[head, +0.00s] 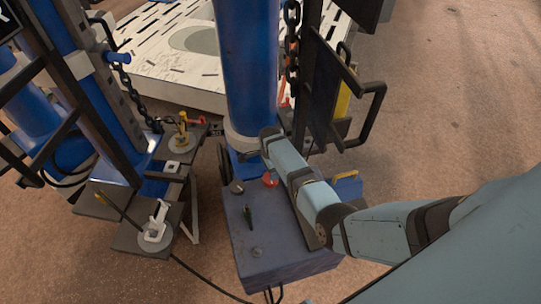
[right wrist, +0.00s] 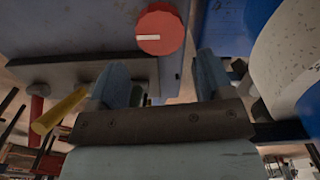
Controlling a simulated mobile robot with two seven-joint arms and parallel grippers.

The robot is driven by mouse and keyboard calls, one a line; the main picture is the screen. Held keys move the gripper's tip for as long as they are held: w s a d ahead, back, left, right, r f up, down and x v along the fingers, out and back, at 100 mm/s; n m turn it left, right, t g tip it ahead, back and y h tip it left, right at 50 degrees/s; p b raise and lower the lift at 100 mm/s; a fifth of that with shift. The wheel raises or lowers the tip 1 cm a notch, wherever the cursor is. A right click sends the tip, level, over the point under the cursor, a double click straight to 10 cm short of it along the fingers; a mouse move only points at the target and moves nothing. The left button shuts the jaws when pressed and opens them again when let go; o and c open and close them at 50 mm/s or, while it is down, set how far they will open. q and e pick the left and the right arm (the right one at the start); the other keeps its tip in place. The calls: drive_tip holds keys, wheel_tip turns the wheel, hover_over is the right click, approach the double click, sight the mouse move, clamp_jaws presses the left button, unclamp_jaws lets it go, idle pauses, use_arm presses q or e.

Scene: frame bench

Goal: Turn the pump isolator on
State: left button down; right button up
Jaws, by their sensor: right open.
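A blue-grey box (head: 262,240) stands at the foot of the blue column. A red round knob (head: 270,179) is on it, and I take this to be the pump isolator. In the right wrist view the red knob (right wrist: 163,24) has a short white mark that lies level in the picture. My right gripper (head: 262,148) reaches in from the right, just behind the knob in the head view. In the right wrist view the gripper (right wrist: 158,82) is open, its fingers apart with nothing between them. The knob is beyond the fingers, not touched. My left gripper is not in view.
A dark lever (head: 249,217) and a small round knob (head: 237,187) are also on the box. A yellow handle (right wrist: 58,110) is close left of the gripper. Chain (head: 292,40), a black handle (head: 374,110) and the blue column (head: 248,70) crowd the arm.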

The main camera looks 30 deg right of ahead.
wheel_tip(320, 180, up, 7)
drive_tip(key=shift+f, duration=0.2)
idle(0.5)
